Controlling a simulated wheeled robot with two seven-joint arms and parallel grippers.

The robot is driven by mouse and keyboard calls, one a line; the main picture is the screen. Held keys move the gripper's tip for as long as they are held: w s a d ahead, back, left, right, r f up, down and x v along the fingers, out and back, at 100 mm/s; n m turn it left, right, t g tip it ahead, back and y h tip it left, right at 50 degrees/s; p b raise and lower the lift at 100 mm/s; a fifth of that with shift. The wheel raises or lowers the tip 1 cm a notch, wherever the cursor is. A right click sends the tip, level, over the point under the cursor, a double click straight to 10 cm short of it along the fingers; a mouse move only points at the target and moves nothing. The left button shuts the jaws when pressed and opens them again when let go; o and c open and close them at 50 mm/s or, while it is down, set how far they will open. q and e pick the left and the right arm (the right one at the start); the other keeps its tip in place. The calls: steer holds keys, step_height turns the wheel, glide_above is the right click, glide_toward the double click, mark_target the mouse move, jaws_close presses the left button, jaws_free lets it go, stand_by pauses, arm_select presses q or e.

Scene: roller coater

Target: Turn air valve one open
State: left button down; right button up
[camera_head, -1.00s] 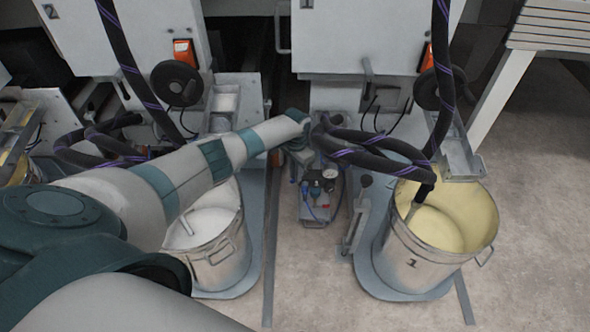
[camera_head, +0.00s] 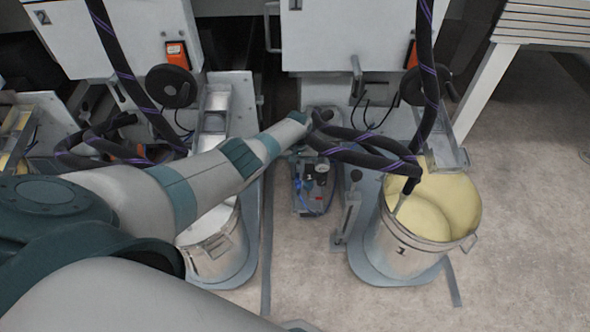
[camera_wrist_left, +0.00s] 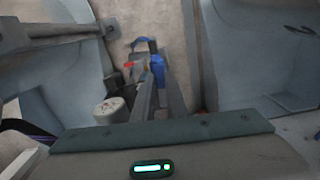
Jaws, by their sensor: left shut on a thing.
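The air unit (camera_head: 317,190) with a round gauge, blue parts and a blue hose stands low on the floor between the two machines. My left arm reaches down to it, and its gripper (camera_head: 300,160) is at the unit's blue part, small and partly hidden by the wrist. In the left wrist view the grey fingers of the left gripper (camera_wrist_left: 156,78) are shut on the blue valve handle (camera_wrist_left: 157,68). A red part (camera_wrist_left: 129,65) and the pale round gauge (camera_wrist_left: 110,108) are just left of the fingers. The handle's exact angle is hard to tell. My right gripper is out of view.
A metal bucket marked 1 (camera_head: 397,252) with cream paint stands at the right, and another bucket (camera_head: 222,254) is partly behind my arm. Dark hoses (camera_head: 365,150) hang close to my wrist. Clear floor lies in front of the unit.

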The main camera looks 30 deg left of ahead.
mark_target(298, 176)
arm_select(q)
steer(key=shift+w+d+n, duration=0.1)
steer(key=shift+d+n, duration=0.05)
steer(key=shift+n, duration=0.35)
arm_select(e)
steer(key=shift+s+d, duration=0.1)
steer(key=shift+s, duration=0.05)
arm_select(q)
steer(key=c, duration=1.8)
jaws_free()
steer(key=shift+o, duration=0.2)
steer(key=shift+r, duration=0.15)
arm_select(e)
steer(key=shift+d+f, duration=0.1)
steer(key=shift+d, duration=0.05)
